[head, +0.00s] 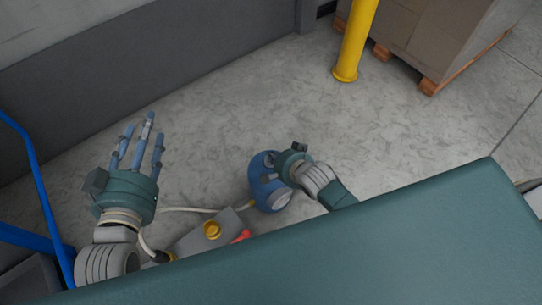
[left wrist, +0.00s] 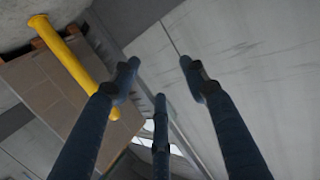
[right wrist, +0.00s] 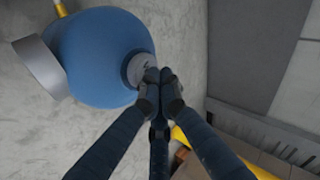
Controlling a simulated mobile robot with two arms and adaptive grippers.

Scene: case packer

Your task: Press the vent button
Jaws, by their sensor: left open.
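A round blue device (head: 265,178) with a grey end hangs or stands beyond the teal edge. In the right wrist view its blue body (right wrist: 95,55) fills the upper left, with a small round grey button-like piece (right wrist: 138,68) on its side. My right gripper (right wrist: 158,76) has its fingers together, with the tips right at that piece; I cannot tell whether they touch.
A grey box (head: 190,243) with a yellow knob (head: 212,230) and a red part (head: 241,237) lies between my arms. A pale cable (head: 188,209) runs nearby. A yellow post (head: 354,40) and a pallet of cartons (head: 440,40) stand behind. Blue tubing (head: 35,175) is at left.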

